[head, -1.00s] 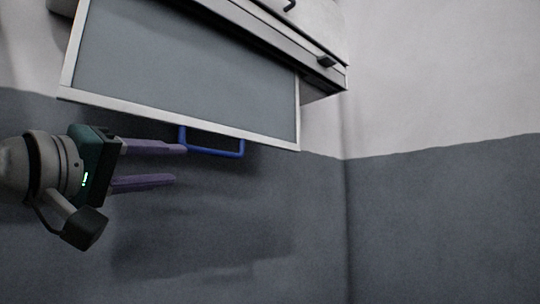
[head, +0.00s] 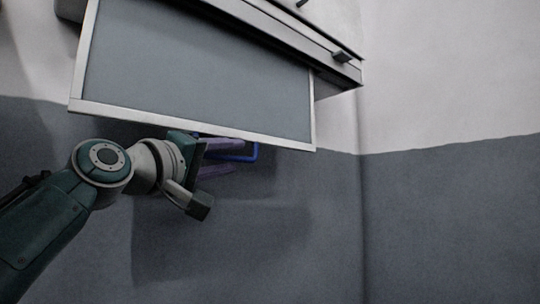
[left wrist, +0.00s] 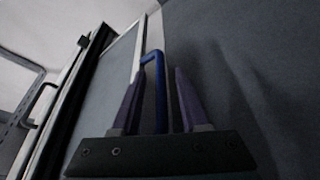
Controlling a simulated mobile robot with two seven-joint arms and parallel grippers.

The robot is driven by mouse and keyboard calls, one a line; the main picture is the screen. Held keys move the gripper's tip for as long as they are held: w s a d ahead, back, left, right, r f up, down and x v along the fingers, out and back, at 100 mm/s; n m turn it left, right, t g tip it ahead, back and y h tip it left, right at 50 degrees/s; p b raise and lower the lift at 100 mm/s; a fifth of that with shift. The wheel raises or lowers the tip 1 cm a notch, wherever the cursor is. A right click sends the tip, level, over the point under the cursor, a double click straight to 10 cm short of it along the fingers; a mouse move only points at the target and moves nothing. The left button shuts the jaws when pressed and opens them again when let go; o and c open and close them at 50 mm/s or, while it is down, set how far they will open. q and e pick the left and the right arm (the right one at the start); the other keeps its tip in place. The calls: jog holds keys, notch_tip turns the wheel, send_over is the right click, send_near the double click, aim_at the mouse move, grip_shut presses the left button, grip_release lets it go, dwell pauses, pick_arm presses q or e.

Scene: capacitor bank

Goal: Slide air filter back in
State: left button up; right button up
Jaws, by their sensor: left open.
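The air filter (head: 200,70) is a flat grey panel with a light frame, sticking out of a white housing on the wall. Its blue U-shaped handle (head: 250,153) hangs at the lower edge. In the left wrist view the filter (left wrist: 118,75) is at the left and the blue handle (left wrist: 158,75) stands between the two purple fingers. My left gripper (head: 222,156) is open just below the filter's lower edge, with its fingers around the handle and not closed on it. The arm partly hides the handle in the head view. My right gripper is not in view.
The housing (head: 285,25) has a small dark latch (head: 341,56) on its edge. A wall corner runs down at the right. The space below the filter, along the grey lower wall (head: 270,240), is clear.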

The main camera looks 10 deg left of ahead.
pick_arm(q)
grip_shut()
dwell(0.3)
dwell(1.1)
